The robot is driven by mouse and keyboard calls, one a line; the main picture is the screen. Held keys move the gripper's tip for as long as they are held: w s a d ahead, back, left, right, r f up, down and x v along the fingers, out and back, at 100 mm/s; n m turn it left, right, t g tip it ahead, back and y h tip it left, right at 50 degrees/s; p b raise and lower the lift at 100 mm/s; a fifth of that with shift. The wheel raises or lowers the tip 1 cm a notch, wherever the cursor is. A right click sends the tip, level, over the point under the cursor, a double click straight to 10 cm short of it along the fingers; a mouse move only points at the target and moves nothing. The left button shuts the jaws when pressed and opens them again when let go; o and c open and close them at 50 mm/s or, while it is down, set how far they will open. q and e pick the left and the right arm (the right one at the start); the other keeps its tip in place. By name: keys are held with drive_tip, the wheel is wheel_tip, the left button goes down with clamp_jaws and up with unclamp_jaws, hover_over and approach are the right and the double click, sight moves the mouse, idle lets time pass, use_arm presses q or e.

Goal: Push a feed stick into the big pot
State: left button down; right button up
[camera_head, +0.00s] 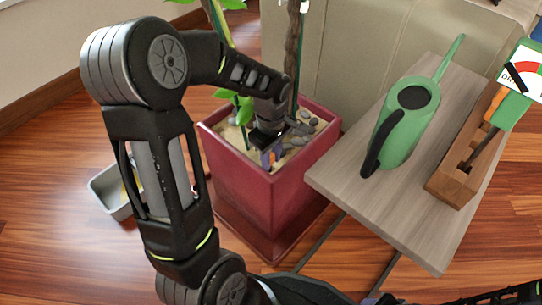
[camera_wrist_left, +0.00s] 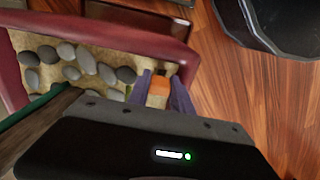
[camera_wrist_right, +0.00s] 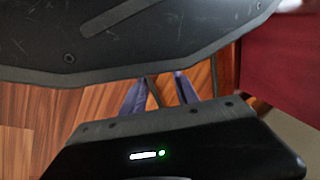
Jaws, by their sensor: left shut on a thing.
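The big pot (camera_head: 262,185) is a square dark red planter with sandy soil, grey pebbles and plant stems; its rim also shows in the left wrist view (camera_wrist_left: 10,75). My left gripper (camera_head: 268,158) is over the soil near the pot's front edge, pointing down. It is shut on a feed stick with an orange top (camera_wrist_left: 159,87). The stick's lower end is hidden, so I cannot tell how deep it sits. My right gripper (camera_wrist_right: 160,92) is empty, its fingers apart above the floor, with a red pot wall at the right of its view.
A grey tray (camera_head: 108,195) lies on the floor at left. A beige sofa (camera_head: 350,50) stands behind.

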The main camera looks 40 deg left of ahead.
use_arm(q)
drive_tip(key=shift+f+b, duration=0.7)
drive_tip(key=shift+f, duration=0.35)
drive_tip(key=c, duration=1.2)
unclamp_jaws()
drive_tip(key=shift+o, duration=0.7)
drive_tip(key=shift+s, duration=0.1)
drive_tip(key=shift+c, duration=1.2)
drive_tip(key=shift+o, duration=1)
drive_tip(key=shift+f, duration=0.1)
